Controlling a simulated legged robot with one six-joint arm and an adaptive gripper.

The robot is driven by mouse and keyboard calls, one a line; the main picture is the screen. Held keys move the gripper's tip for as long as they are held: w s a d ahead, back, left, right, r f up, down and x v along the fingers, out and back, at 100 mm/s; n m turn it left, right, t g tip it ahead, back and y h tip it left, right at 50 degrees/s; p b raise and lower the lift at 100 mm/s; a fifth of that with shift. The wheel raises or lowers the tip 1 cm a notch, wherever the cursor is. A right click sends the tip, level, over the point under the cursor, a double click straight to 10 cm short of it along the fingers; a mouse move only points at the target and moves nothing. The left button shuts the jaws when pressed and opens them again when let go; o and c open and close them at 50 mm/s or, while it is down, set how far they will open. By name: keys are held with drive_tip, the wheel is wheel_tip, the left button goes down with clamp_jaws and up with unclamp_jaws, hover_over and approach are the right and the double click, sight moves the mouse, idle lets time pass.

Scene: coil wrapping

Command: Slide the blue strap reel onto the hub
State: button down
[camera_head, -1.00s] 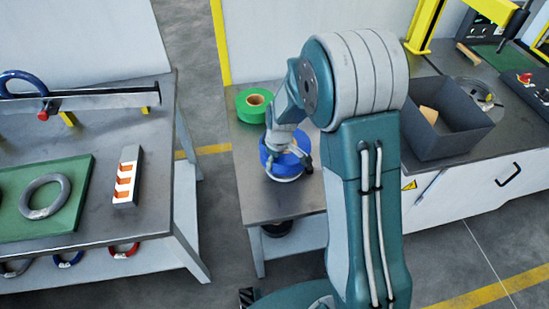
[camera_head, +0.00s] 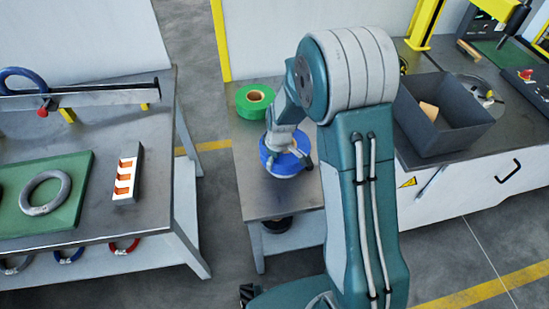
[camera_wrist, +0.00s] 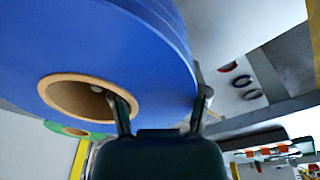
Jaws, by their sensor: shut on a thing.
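The blue strap reel (camera_head: 279,167) is at the small grey side table, in front of the green reel. My gripper (camera_head: 290,154) is on it from above. In the wrist view, the blue reel (camera_wrist: 110,35) fills the upper left, with its tan core hole showing. My gripper (camera_wrist: 155,85) is shut on the reel's wall, with one finger at the core hole and the other at the outer rim. Whether the reel touches the table is unclear. A round grey disc (camera_head: 488,104) with a small yellow part lies on the right bench; I cannot tell whether it is the hub.
The green reel (camera_head: 255,99) lies behind on the side table (camera_head: 262,200). A dark open bin (camera_head: 470,136) stands on the right bench. The left bench (camera_head: 95,225) holds a green mat, a grey ring and a white-orange rack. A floor gap separates the left bench and side table.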

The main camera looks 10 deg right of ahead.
drive_tip(key=shift+f, duration=0.85)
unclamp_jaws()
drive_tip(key=shift+f, duration=0.1)
drive_tip(key=r, duration=0.8)
drive_tip(key=s+r, duration=0.1)
drive_tip(key=r, duration=0.3)
drive_tip(key=shift+s+d, duration=0.1)
drive_tip(key=shift+d, duration=0.2)
drive_tip(key=shift+f, duration=0.1)
